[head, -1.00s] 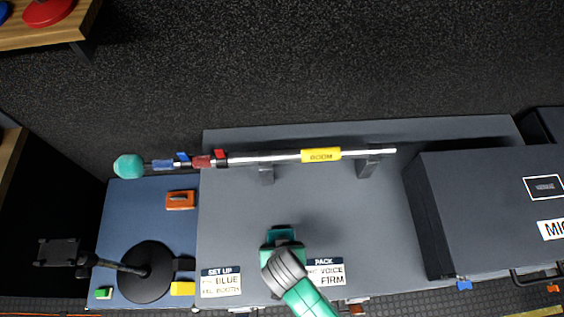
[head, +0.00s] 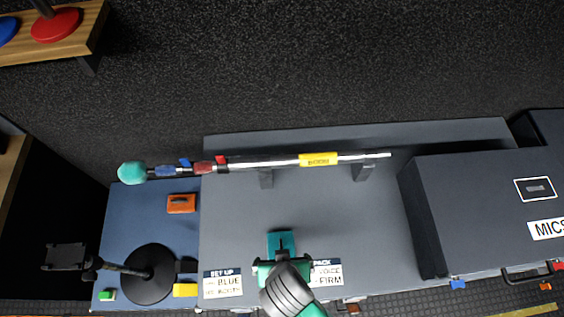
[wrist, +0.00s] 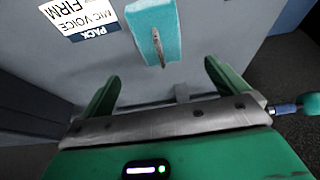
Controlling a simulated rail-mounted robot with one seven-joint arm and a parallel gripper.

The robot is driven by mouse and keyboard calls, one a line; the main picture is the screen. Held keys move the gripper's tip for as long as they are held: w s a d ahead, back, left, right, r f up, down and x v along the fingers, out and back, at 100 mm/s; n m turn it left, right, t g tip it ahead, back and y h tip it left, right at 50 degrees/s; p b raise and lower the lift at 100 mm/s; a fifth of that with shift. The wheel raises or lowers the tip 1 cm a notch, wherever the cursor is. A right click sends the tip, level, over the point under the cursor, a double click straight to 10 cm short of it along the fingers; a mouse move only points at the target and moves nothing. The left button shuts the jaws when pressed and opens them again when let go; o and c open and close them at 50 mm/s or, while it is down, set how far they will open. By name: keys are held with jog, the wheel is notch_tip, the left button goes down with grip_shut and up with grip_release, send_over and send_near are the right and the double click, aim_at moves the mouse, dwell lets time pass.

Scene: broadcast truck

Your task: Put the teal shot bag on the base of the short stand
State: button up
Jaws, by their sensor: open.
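The teal shot bag (head: 281,241) lies on the grey worktop, just beyond my gripper in the head view. In the wrist view the bag (wrist: 146,22) shows a grey strap handle on its face. My gripper (head: 282,264) is open and empty. In the wrist view its two green fingers (wrist: 163,72) stand apart, with the bag ahead of them and not between them. The short stand has a round black base (head: 150,287) on the blue surface at left, with a pole leaning left to a dark plate (head: 66,257).
A boom pole (head: 270,163) lies on supports behind the bag. A dark case (head: 470,210) stands at right. Orange (head: 181,204), yellow (head: 185,290) and green (head: 107,295) items lie near the stand base. Label cards (head: 222,284) flank my gripper. The worktop's middle is clear.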

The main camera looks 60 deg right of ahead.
jog(key=shift+r, duration=0.15)
jog(key=w+a+r+n+t, duration=0.2)
jog(key=w+r+t, duration=0.3)
jog(key=w+r, duration=0.65)
jog(key=w+a+r+n+t, duration=0.15)
jog(key=w+r+t, duration=0.35)
jog(key=w+r, duration=0.7)
jog(key=s+a+r+n+t+y, duration=0.1)
jog(key=s+a+r+n+t, duration=0.1)
jog(key=r, duration=1.1)
jog(key=s+a+r+n+t+y, duration=0.1)
jog(key=r+t, duration=0.5)
jog(key=r, duration=0.7)
jog(key=s+a+r+n+t+y, duration=0.1)
jog(key=s+a+r+n+t, duration=0.3)
jog(key=r, duration=0.9)
jog(key=shift+a+r+y, duration=0.3)
jog(key=shift+a, duration=0.55)
jog(key=shift+s+r, duration=0.1)
jog(key=shift+r, duration=0.1)
jog(key=shift+c, duration=0.2)
jog(key=shift+f, duration=0.1)
jog(key=c, duration=1.4)
